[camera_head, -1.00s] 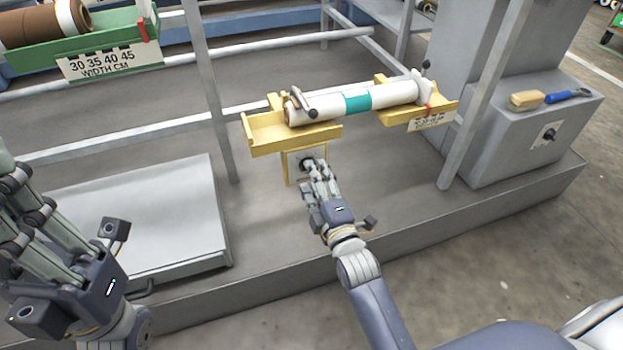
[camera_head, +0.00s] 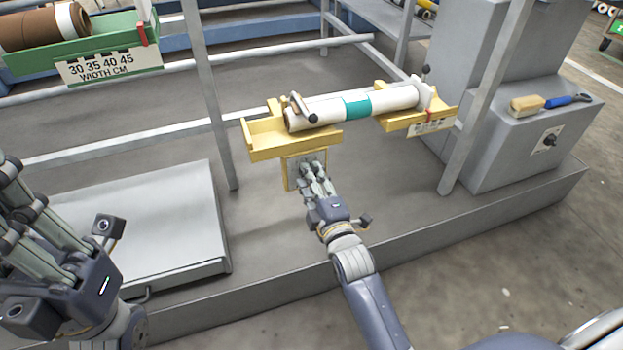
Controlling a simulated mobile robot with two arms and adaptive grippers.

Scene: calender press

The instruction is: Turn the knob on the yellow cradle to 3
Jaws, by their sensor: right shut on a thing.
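The yellow cradle (camera_head: 285,142) stands in the middle and bears a white roll (camera_head: 395,97) with a teal band. Below its left end is a yellow-edged panel (camera_head: 289,176) with a grey face. My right gripper (camera_head: 311,164) is at this panel, its fingers shut on the knob. The fingers hide the knob, so its setting cannot be read. My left gripper (camera_head: 22,210) is at the left edge, away from the cradle. Its fingertips are partly cut off by the frame, so I cannot tell whether it is open.
A grey upright post (camera_head: 212,100) stands left of the cradle, another (camera_head: 482,105) to its right. A green cradle (camera_head: 120,38) with a brown roll is at upper left. A grey box (camera_head: 535,135) at right bears a brush and has a black knob.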

